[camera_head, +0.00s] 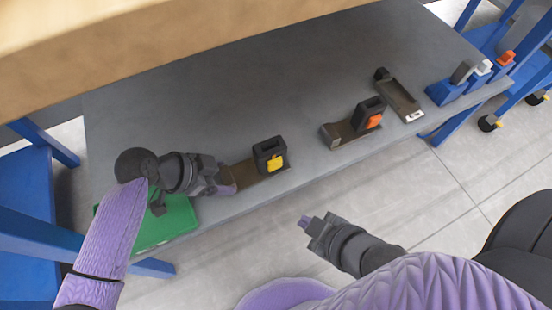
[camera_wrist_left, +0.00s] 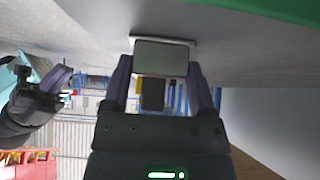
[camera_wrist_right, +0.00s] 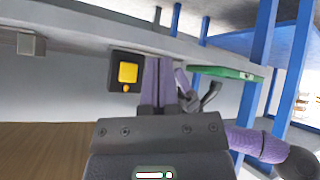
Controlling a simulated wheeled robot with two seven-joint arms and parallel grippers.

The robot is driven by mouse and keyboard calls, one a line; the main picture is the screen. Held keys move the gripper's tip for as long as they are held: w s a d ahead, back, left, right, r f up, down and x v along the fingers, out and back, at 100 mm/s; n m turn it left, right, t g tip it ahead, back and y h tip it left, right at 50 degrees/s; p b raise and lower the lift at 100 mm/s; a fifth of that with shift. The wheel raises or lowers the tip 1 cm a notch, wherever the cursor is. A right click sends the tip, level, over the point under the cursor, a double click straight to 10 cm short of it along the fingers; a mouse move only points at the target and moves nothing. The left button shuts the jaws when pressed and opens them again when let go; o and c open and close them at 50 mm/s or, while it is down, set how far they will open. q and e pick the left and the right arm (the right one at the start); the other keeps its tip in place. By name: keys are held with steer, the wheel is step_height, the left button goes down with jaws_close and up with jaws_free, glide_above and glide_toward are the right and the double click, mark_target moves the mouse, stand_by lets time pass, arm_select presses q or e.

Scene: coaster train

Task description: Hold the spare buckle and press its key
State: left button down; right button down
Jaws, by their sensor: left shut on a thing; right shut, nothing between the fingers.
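A black buckle with a yellow key (camera_head: 270,156) stands on the right part of a brown base (camera_head: 262,181) near the bench's front edge. The key faces the front and also shows in the right wrist view (camera_wrist_right: 128,73). My left gripper (camera_head: 228,181) is shut on the left end of that base; in the left wrist view its fingers sit on either side of a grey block (camera_wrist_left: 161,58). My right gripper (camera_head: 304,221) is shut and empty, in front of the bench edge, apart from the buckle. In the right wrist view its fingertips (camera_wrist_right: 158,62) appear just right of the yellow key.
The grey bench (camera_head: 200,110) also holds a buckle with an orange key (camera_head: 368,113), an open brown tray (camera_head: 398,95) and a blue block (camera_head: 446,92) with coloured pieces. A green mat (camera_head: 165,228) lies under my left arm. Blue posts stand at the sides.

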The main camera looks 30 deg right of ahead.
mark_target(274, 170)
arm_select(q)
steer(key=shift+f, duration=0.1)
arm_select(e)
steer(key=shift+w+a+r, duration=0.15)
steer(key=shift+r, duration=0.35)
steer(key=shift+w, duration=4.45)
steer(key=shift+w, duration=0.4)
steer(key=shift+w, duration=0.5)
steer(key=shift+s, duration=0.95)
